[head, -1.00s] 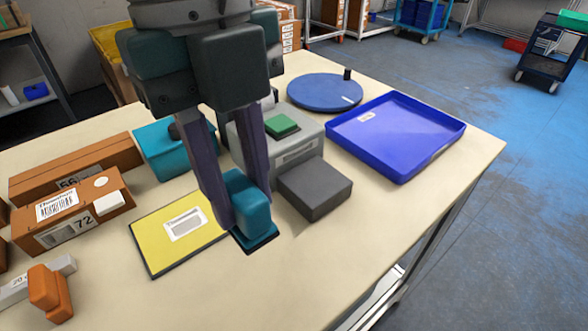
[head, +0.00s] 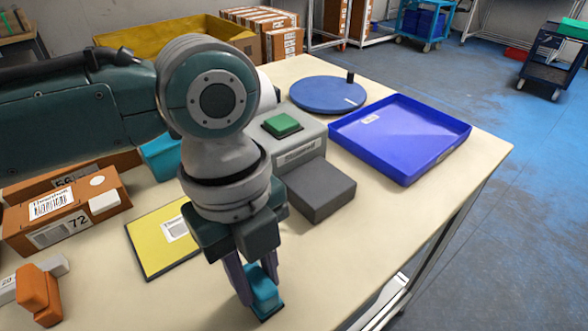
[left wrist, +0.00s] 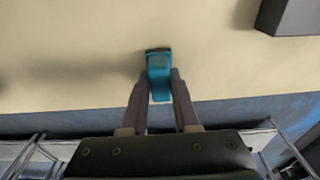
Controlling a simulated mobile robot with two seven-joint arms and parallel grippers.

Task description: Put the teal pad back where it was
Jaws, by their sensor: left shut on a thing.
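The teal pad (head: 264,290) is a small rounded block with a dark base. My left gripper (head: 254,280) is shut on it near the front edge of the table. In the left wrist view the pad (left wrist: 160,76) sits between the tips of the two fingers (left wrist: 160,84), with pale tabletop beyond it. I cannot tell whether its base touches the table. My right gripper is not in view.
A yellow mat (head: 160,240) with a label lies left of my gripper. A dark grey block (head: 320,190) and a scanner-like box with a green top (head: 283,125) stand behind. A blue tray (head: 400,135) is at the right. Orange boxes (head: 70,215) stand at the left.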

